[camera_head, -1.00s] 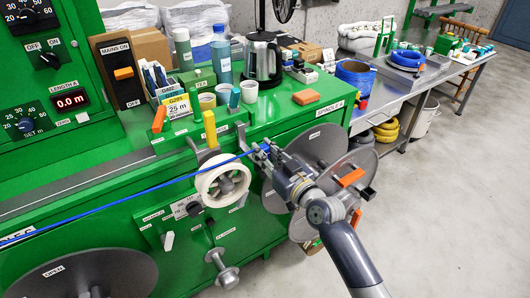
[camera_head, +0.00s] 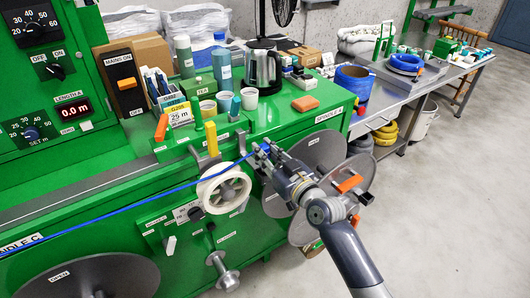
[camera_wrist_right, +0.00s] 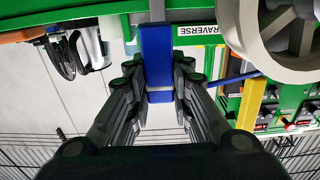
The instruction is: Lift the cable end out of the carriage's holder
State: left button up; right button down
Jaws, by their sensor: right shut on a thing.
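The blue cable (camera_head: 130,208) runs taut from the left edge of the head view, past the white wheel (camera_head: 223,189), to my right gripper (camera_head: 262,152). My right gripper is shut on the blue cable end, which shows as a blue block (camera_wrist_right: 157,50) between the fingers in the wrist view. A length of the blue cable (camera_wrist_right: 237,77) leaves it toward the right there. The carriage's grey bracket (camera_head: 203,157) with a yellow lever (camera_head: 211,138) is just left of the gripper. Whether the end is clear of the holder I cannot tell. My left gripper is not in view.
A metal bench (camera_head: 385,95) with cable coils is further right. The floor at right is clear.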

jog(key=shift+r+p, duration=1.1)
jog(key=shift+r, duration=0.3)
